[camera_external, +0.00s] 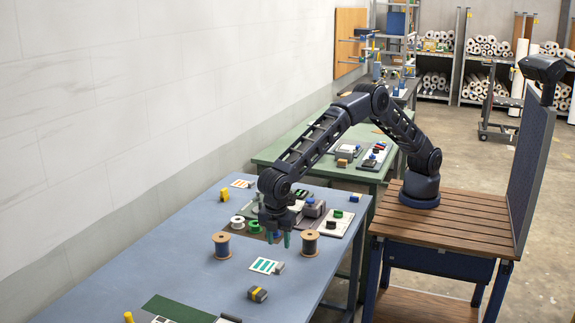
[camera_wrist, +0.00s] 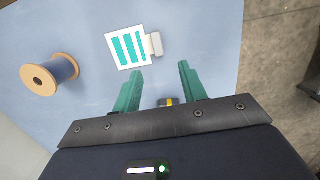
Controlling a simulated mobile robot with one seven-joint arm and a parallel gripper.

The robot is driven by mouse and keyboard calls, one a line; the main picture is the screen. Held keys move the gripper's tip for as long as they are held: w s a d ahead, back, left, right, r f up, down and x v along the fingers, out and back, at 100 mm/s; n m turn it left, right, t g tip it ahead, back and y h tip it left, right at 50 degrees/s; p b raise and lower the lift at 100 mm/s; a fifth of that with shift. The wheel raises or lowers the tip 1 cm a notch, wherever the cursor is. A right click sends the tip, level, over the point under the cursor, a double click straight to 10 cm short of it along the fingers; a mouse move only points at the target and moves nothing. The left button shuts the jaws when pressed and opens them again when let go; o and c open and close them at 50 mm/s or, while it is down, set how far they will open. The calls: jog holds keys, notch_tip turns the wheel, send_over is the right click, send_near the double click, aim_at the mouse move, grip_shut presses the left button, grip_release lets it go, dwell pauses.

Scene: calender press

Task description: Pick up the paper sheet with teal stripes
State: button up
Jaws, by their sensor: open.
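The paper sheet with teal stripes (camera_external: 264,265) lies flat on the blue table. In the wrist view the sheet (camera_wrist: 127,47) shows three teal bars on white, above and left of the fingers. A small pale block (camera_wrist: 155,44) touches or overlaps its right edge; the external view also shows this block (camera_external: 279,267). My gripper (camera_external: 278,240) points down above the table, between two spools. Its green fingers (camera_wrist: 160,70) are apart with nothing between their tips. The sheet is not between the fingers.
A wooden spool with dark thread (camera_external: 222,245) stands left of my gripper, and another spool (camera_external: 309,242) stands right. A black and yellow block (camera_external: 257,294) lies nearer the camera. Trays and small items crowd the table behind. The blue table (camera_external: 190,275) has bare room at left.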

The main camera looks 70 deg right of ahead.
aim_at(280, 265)
jog(key=f, duration=0.3)
jog(key=d+f, duration=0.1)
jog(key=f, duration=0.6)
jog(key=shift+w+d+f, duration=0.15)
jog(key=shift+w+d, duration=0.05)
jog(key=shift+d, duration=0.2)
grip_shut()
